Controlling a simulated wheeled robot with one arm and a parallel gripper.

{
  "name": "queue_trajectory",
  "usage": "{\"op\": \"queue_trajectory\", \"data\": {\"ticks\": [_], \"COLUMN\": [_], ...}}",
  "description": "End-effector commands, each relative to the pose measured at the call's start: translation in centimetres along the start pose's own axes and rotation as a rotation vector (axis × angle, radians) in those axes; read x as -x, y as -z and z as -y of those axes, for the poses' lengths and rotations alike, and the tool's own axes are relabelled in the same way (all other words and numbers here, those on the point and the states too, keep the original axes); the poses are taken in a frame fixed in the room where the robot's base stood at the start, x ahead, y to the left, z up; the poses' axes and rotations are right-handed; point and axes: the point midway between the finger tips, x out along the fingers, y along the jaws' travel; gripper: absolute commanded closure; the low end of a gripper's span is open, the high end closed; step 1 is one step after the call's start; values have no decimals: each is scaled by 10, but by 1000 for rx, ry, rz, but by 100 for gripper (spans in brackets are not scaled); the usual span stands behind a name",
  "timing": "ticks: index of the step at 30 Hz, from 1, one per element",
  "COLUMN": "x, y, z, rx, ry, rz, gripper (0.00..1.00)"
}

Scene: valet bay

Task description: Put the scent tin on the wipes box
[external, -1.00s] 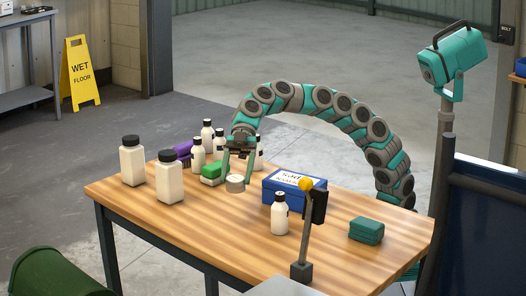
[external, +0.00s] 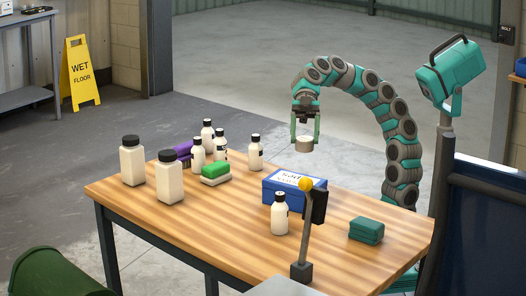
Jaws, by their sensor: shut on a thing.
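The scent tin (external: 304,145) is a small, round, pale tin. My gripper (external: 305,138) is shut on it, with its green fingers pointing down on either side. It holds the tin in the air, above and slightly to the right of the wipes box (external: 268,193) as seen in the picture. The wipes box is blue with a white printed label on top and sits on the wooden table. Nothing lies on its top. A clear gap shows between the tin and the box.
A post with a yellow ball (external: 306,184) and a white bottle (external: 280,215) stand in front of the box. A teal box (external: 366,230) lies to the right. Several bottles, a green-topped sponge (external: 216,172) and a purple item (external: 184,151) are at the left. The table's front (external: 215,225) is clear.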

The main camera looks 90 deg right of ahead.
Motion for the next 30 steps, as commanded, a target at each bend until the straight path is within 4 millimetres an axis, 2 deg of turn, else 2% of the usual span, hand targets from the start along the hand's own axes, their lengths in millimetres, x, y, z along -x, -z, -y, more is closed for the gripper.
{"op": "queue_trajectory", "data": {"ticks": [3, 9, 15, 20, 30], "x": [14, 29, 33, 25, -18], "y": [-13, -30, -39, -38, -21], "z": [33, 77, 98, 90, 33], "rx": [6, 10, 8, 6, 7], "ry": [3, 7, 12, 15, 12], "rz": [-2, -2, -1, 1, -1], "gripper": [88, 88, 88, 88, 88]}}
